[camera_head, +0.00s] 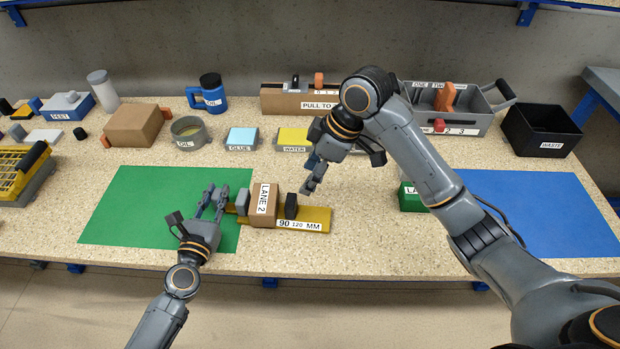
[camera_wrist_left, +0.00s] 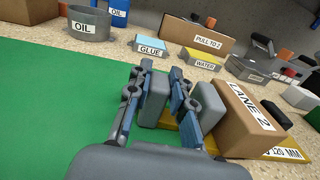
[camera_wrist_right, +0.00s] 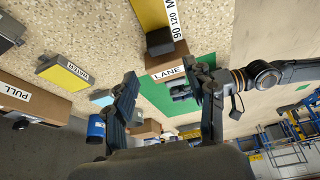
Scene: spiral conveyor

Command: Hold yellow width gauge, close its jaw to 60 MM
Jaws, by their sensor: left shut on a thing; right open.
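The yellow width gauge (camera_head: 318,213) lies near the table's front edge, its right end reading "90 120 MM". A brown box marked LANE 2 (camera_head: 263,204) sits on it, between a grey block (camera_head: 242,203) on the left and a dark block (camera_head: 291,206) on the right. A small gap shows between box and dark block. My left gripper (camera_head: 214,190) is shut on a grey upright piece (camera_wrist_left: 154,98) at the gauge's left end. My right gripper (camera_head: 308,188) is open and empty, above and right of the dark block; the right wrist view shows this block (camera_wrist_right: 160,41) beyond its fingers.
A green mat (camera_head: 140,205) lies under my left gripper and a blue mat (camera_head: 535,210) at right. GLUE (camera_head: 242,138) and WATER (camera_head: 292,138) blocks, an OIL cup (camera_head: 188,133) and a PULL TO box (camera_head: 285,101) stand behind. A green block (camera_head: 411,198) stands right of the gauge.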

